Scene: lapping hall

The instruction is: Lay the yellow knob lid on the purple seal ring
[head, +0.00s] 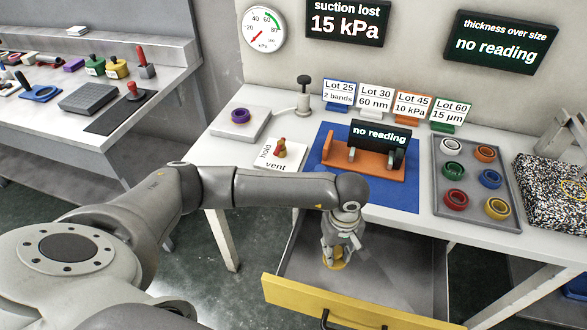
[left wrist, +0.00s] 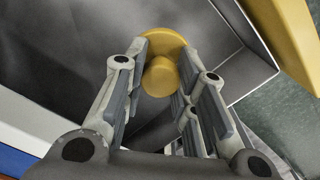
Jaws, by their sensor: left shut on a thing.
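The yellow knob lid (head: 336,264) is in my left gripper (head: 337,249), over the open drawer under the bench. In the left wrist view the lid's round knob (left wrist: 160,77) sits between the two fingers, with part of its disc (left wrist: 165,40) beyond it. My left gripper is shut on the knob. Whether the lid touches the drawer floor I cannot tell. The purple seal ring (head: 240,116) lies on a pale square plate (head: 255,129) at the bench's back left, well away from the gripper. My right gripper is not in view.
The yellow-fronted drawer (head: 330,305) stands open. On the bench are a hold/vent switch (head: 266,163), an orange gauge stand (head: 350,172) on a blue mat, a grey tray (head: 441,205) of coloured rings and several lot signs. A side bench (head: 165,77) stands at left.

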